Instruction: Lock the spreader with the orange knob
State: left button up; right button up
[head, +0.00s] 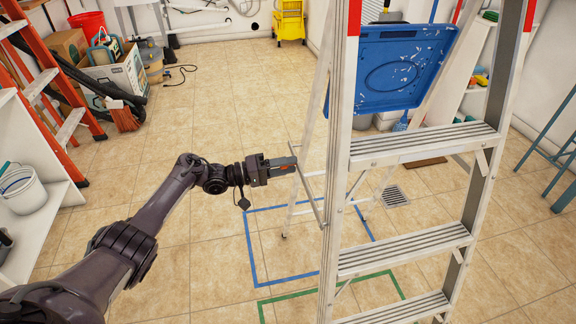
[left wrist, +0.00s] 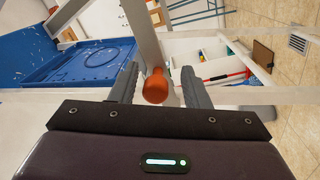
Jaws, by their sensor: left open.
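The aluminium stepladder (head: 340,180) stands upright on the floor, with its treads facing me at the right of the head view. A thin metal spreader bar (head: 309,195) shows at its left side. My left gripper (head: 297,164) is beside this bar, its arm reaching in from the left. In the left wrist view the orange knob (left wrist: 155,87) appears between the two open fingers (left wrist: 158,84), with a gap to each. In the head view I cannot clearly make out the knob at the gripper. My right gripper is not in view.
A blue tray (head: 398,65) is on the ladder's upper far side. Blue tape (head: 250,255) and green tape (head: 290,294) mark the floor. An orange ladder (head: 55,85), boxes and a white shelf (head: 50,190) line the left. A yellow mop bucket (head: 289,22) stands at the back.

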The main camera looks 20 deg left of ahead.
pick_arm(q)
jog(key=v, duration=0.7)
jog(key=shift+a, duration=0.1)
